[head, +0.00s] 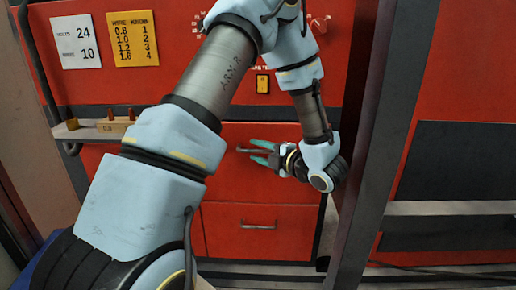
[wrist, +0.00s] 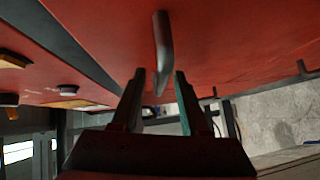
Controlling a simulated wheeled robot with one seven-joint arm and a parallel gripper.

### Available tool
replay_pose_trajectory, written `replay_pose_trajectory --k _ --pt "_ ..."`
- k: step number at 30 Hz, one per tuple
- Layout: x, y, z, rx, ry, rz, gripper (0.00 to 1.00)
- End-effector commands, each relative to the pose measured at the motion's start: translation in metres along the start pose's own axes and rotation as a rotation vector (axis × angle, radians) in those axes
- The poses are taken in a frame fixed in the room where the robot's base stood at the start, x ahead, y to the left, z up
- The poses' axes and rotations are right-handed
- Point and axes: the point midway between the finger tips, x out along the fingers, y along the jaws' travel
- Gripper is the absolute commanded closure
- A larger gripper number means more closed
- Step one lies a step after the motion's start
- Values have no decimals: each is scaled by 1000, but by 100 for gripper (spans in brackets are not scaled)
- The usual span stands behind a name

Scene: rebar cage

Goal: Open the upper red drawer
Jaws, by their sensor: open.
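The upper red drawer (head: 240,185) is in the middle of the head view, its front flush with the cabinet. Its dark bar handle (head: 244,150) is partly hidden by my gripper (head: 259,152). My gripper reaches in from the right with its fingers spread, one above and one below the handle's line. In the wrist view my gripper (wrist: 159,76) is open, and the handle (wrist: 163,45) shows as a grey bar whose near end lies between the two fingertips. I see no clear contact between fingers and handle.
A lower red drawer (head: 228,235) with its own handle (head: 258,226) is closed below. A dark upright post (head: 375,150) stands close to the right of my wrist. A small shelf with a wooden block (head: 115,125) juts out at left.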

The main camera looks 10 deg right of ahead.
Motion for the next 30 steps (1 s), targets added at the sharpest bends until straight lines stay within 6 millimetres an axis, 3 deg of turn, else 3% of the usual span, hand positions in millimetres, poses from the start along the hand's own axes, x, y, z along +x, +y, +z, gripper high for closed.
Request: replay_pose_trajectory --k 7,18,30 --pt "0 0 0 0 0 0 57" --pt "0 0 0 0 0 0 99" --pt "0 0 0 0 0 0 100"
